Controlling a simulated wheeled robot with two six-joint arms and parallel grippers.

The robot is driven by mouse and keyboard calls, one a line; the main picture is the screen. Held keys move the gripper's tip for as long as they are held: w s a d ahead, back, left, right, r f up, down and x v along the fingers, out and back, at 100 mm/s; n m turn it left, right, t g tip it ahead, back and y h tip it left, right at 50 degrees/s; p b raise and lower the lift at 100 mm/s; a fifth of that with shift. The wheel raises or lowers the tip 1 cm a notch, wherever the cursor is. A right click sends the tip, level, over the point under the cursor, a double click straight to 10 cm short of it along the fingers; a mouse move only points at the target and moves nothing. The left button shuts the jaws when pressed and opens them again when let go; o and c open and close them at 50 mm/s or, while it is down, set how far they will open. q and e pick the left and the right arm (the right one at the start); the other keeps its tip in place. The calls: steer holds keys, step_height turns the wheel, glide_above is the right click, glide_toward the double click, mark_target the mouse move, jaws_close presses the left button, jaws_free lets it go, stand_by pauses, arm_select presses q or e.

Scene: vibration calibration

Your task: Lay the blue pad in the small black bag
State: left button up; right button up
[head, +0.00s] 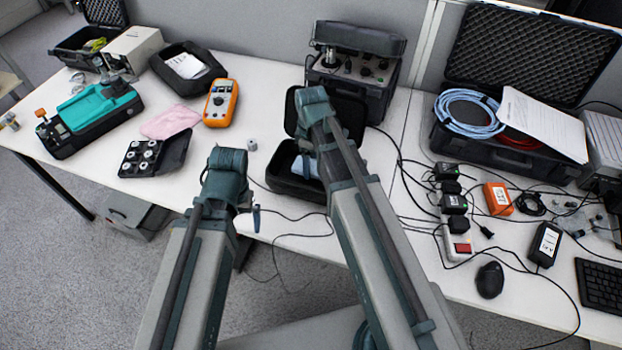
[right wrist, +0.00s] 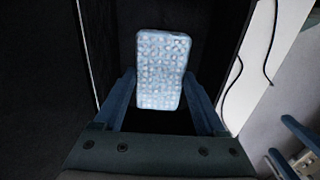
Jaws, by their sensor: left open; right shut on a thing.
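The small black bag (head: 284,184) lies open near the table's front edge, its lid raised at the back. My right gripper (head: 309,158) is over the bag, partly hidden by its own arm. It is shut on the blue pad (right wrist: 162,60), a pale blue dotted rectangle, which stands out between its fingers against the dark bag interior. The pad also shows as a small pale patch in the head view (head: 306,170). I cannot tell whether it touches the bag's floor. My left gripper (head: 254,210) is open and empty, left of the bag; it also shows in the right wrist view (right wrist: 290,150).
A black case with knobs (head: 352,72) stands behind the bag. An orange multimeter (head: 220,103), a pink cloth (head: 170,122) and a black box of small weights (head: 150,158) lie to the left. Cables and adapters (head: 452,203) crowd the right. A small grey weight (head: 252,144) stands beside the bag.

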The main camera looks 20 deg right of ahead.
steer(key=shift+f+b, duration=1.8)
steer(key=shift+f, duration=0.35)
steer(key=shift+f, duration=0.25)
steer(key=o, duration=1.2)
steer(key=shift+r, duration=0.1)
steer(key=shift+o, duration=0.2)
steer(key=shift+r, duration=0.1)
step_height(320, 180, up, 12)
steer(key=p, duration=1.2)
steer(key=shift+r, duration=0.1)
